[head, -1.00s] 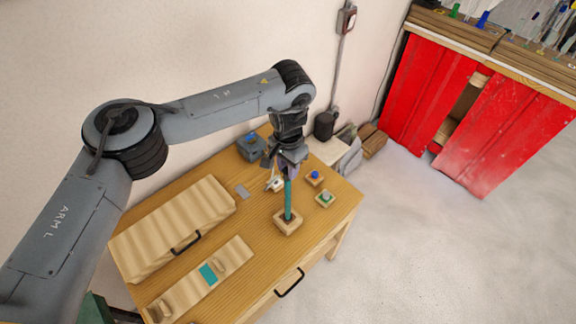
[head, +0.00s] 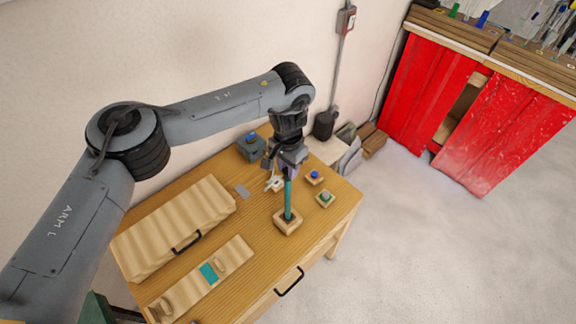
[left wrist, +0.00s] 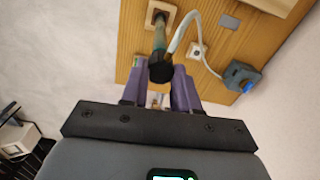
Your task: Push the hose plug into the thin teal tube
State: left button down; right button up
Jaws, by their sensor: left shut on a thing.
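The thin teal tube (head: 288,198) stands upright in a square wooden block (head: 287,226) near the table's front right. It also shows in the left wrist view (left wrist: 159,38), running from the block toward my fingers. My left gripper (head: 286,169) is above the tube's top, fingers pointing down. In the left wrist view its purple fingers (left wrist: 161,76) are shut on the dark hose plug (left wrist: 160,70), which lines up with the tube's upper end. Whether the plug is above the rim or inside it I cannot tell. The right gripper is not in view.
A pale hose (left wrist: 181,33) loops beside the tube to a grey device with a blue part (left wrist: 241,76). Small blocks with a blue button (head: 315,175) and a green button (head: 325,197) stand to the right. A wooden box (head: 172,228) lies left.

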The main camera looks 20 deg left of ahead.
pick_arm(q)
jog(key=shift+p, duration=0.4)
dwell(0.4)
dwell(0.4)
jog(key=shift+f, duration=0.6)
jog(key=c, duration=1.1)
grip_release()
